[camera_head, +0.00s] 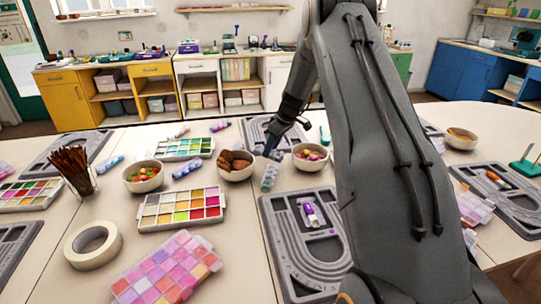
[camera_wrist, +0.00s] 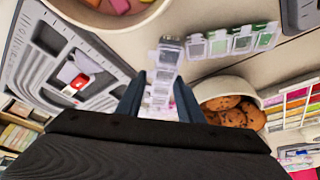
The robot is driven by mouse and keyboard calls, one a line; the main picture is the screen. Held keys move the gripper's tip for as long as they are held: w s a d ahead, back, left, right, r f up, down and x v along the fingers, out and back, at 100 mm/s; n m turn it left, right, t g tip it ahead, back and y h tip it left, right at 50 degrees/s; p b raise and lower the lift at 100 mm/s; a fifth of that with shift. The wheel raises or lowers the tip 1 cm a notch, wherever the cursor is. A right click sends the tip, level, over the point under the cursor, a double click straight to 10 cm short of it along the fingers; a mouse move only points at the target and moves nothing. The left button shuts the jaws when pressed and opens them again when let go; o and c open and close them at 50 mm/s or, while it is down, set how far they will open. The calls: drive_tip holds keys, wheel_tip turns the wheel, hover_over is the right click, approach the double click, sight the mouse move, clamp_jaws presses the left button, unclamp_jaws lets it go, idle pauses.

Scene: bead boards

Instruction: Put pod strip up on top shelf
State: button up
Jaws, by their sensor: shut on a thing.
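My gripper (camera_wrist: 167,98) is shut on a clear pod strip (camera_wrist: 168,54), whose small lidded pods show between the fingers in the wrist view. In the head view my gripper (camera_head: 272,143) is above the table between two bowls, and the held strip is hard to make out. Another pod strip with greenish contents (camera_head: 270,177) lies on the table nearer to me; it also shows in the wrist view (camera_wrist: 234,42). A wall shelf (camera_head: 235,9) runs along the back wall, high above the cabinets.
A bowl of cookies (camera_head: 236,165) stands just left of my gripper, a bowl of colored pieces (camera_head: 310,157) to its right. A grey bead board (camera_head: 285,238) lies in front. Bead trays, a tape roll (camera_head: 92,243) and a brush cup crowd the left side.

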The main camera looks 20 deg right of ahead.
sight(273, 151)
drive_tip(key=shift+f+p, duration=0.3)
drive_tip(key=shift+f, duration=1.3)
drive_tip(key=shift+f, duration=0.15)
drive_tip(key=o, duration=1.2)
